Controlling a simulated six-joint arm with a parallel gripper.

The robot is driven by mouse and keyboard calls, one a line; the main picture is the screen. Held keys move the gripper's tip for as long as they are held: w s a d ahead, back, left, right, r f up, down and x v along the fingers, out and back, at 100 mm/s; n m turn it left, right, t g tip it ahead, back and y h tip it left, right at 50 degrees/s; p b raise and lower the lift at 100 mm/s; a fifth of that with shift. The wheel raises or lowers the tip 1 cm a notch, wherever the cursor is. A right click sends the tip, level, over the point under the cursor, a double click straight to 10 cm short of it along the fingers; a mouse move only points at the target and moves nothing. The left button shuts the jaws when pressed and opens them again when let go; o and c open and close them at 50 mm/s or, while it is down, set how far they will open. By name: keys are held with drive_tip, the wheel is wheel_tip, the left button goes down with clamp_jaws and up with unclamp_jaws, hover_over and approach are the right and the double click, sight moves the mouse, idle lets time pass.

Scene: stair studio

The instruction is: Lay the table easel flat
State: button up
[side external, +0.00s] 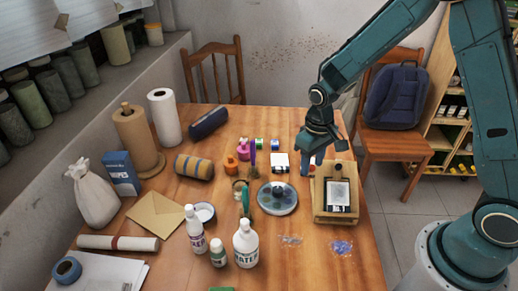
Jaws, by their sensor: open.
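The table easel (322,213) is a light wooden frame near the right edge of the table. A white sheet or card with a dark edge (339,194) rests on it. The easel's panel looks tilted, but its exact angle is hard to tell from here. My gripper (310,165) is just behind and to the left of the easel's upper edge, pointing down. It is open, with nothing visible between its fingers. The fingertips are small and partly dark, and I cannot tell whether they touch the easel.
A round palette (278,198) lies left of the easel. Paper rolls (165,117) are at the back left. A chair (392,140) stands beyond the table's right edge.

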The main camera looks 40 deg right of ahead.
drive_tip(key=shift+f, duration=0.2)
clamp_jaws()
drive_tip(key=shift+w+d+f, duration=0.1)
idle(0.4)
drive_tip(key=shift+w+d+f+g+y, duration=0.65)
drive_tip(key=shift+f+g+y, duration=0.15)
drive_tip(key=shift+f, duration=0.1)
drive_tip(key=shift+w+d+f+g+y, duration=0.3)
drive_tip(key=shift+f+g+y, duration=0.1)
drive_tip(key=shift+f, duration=0.2)
drive_tip(key=shift+w+d+f+g+y, duration=0.3)
drive_tip(key=shift+f+g+y, duration=0.1)
drive_tip(key=shift+f, duration=0.2)
drive_tip(key=shift+w+d+f, duration=0.2)
drive_tip(key=shift+f, duration=0.5)
drive_tip(key=shift+d+f, duration=0.1)
drive_tip(key=shift+f, duration=0.05)
